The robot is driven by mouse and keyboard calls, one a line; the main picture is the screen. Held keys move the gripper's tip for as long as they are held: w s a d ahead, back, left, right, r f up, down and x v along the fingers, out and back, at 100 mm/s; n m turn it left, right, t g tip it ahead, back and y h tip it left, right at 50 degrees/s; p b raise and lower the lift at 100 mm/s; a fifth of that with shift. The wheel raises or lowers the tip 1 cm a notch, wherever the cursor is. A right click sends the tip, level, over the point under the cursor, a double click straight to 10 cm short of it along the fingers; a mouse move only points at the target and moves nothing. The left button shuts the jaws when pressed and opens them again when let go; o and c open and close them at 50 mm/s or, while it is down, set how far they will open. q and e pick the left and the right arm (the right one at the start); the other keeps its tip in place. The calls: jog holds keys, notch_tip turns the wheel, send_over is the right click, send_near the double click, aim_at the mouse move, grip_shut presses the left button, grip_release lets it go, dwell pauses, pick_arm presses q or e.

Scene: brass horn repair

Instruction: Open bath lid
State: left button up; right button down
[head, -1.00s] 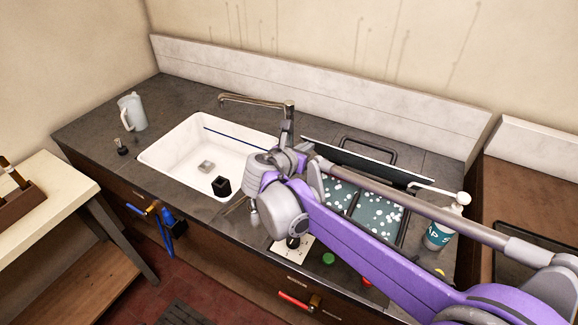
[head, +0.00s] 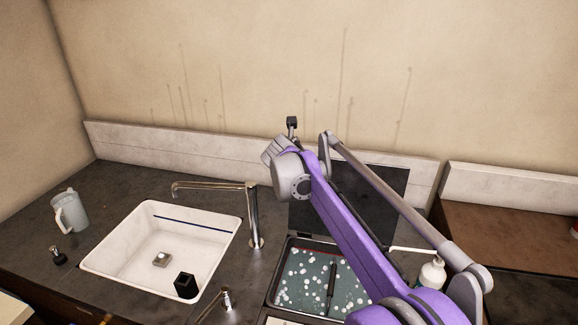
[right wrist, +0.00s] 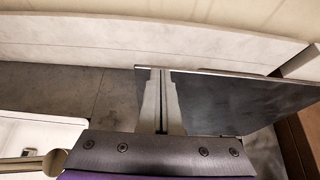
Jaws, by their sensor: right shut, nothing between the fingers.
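The bath lid (head: 387,184) is a flat dark panel standing up at the back of the bath, in front of the backsplash. In the right wrist view the lid (right wrist: 225,98) reaches out to the right, behind my fingers. The bath (head: 272,283) below is uncovered, with green liquid, white flecks and a dark bar across it. My right gripper (right wrist: 161,75) is shut and empty, its fingers together at the lid's left part; I cannot tell whether they touch it. In the head view my purple right arm hides the fingers and part of the lid. My left gripper is not in view.
A white sink (head: 120,245) with a black block (head: 185,286) and a tap (head: 254,215) is left of the bath. A jug (head: 70,211) stands at far left. A pump bottle (head: 432,272) stands right of the bath. The backsplash (head: 150,143) runs close behind.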

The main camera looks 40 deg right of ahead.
jog(key=shift+w+d+f, duration=0.1)
jog(key=shift+w+d, duration=0.55)
jog(key=shift+d, duration=0.1)
jog(key=shift+a, duration=0.1)
